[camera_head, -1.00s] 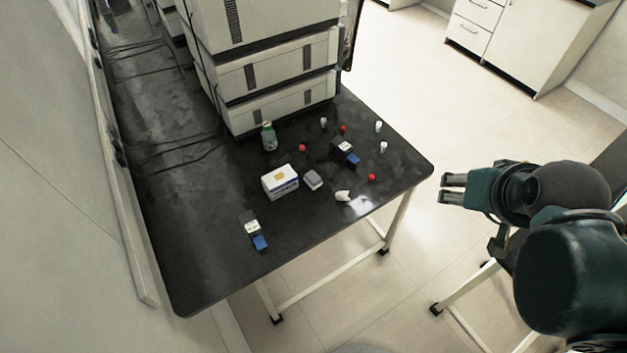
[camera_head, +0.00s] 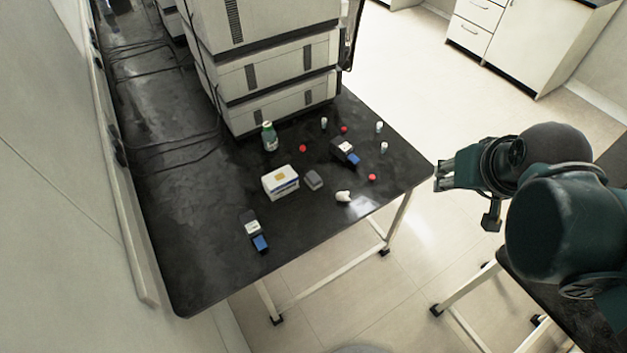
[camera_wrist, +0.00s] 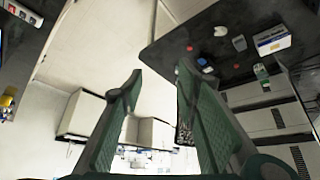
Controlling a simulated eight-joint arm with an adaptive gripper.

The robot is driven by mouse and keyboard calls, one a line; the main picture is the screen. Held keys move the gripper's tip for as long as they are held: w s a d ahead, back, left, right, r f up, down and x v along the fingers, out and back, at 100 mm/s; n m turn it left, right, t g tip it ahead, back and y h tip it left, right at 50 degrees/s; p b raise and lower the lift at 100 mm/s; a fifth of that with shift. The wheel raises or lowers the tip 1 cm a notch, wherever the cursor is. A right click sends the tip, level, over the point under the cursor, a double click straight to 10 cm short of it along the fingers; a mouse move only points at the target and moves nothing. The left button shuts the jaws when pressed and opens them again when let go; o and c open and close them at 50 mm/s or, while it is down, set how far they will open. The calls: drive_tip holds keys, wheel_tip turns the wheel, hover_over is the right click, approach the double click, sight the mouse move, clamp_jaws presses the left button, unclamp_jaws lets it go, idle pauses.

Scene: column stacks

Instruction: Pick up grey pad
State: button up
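The grey pad (camera_head: 313,180) is a small grey block lying on the black tabletop, just right of a white box with a blue and yellow label. In the wrist view the pad (camera_wrist: 240,43) lies near the upper right, left of that box. My gripper (camera_head: 441,177) is off the table's right corner, apart from the pad. In the wrist view its two green fingers (camera_wrist: 160,76) stand apart with nothing between them.
The white box (camera_head: 280,182) stands close beside the pad. Stacked instruments (camera_head: 275,80) rise behind. The tabletop's front left is mostly clear.

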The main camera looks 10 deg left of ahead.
drive_tip(key=w+a+f+n+g, duration=0.2)
drive_tip(key=w+a, duration=0.6)
drive_tip(key=n+g+b, duration=0.2)
drive_tip(key=n+g, duration=0.2)
drive_tip(key=n, duration=0.3)
hover_over(314, 177)
drive_tip(key=f, duration=2.4)
drive_tip(key=shift+d, duration=0.35)
drive_tip(key=shift+a+f, duration=0.45)
drive_tip(key=shift+f, duration=0.05)
drive_tip(key=shift+f, duration=1.3)
drive_tip(key=shift+f, duration=0.1)
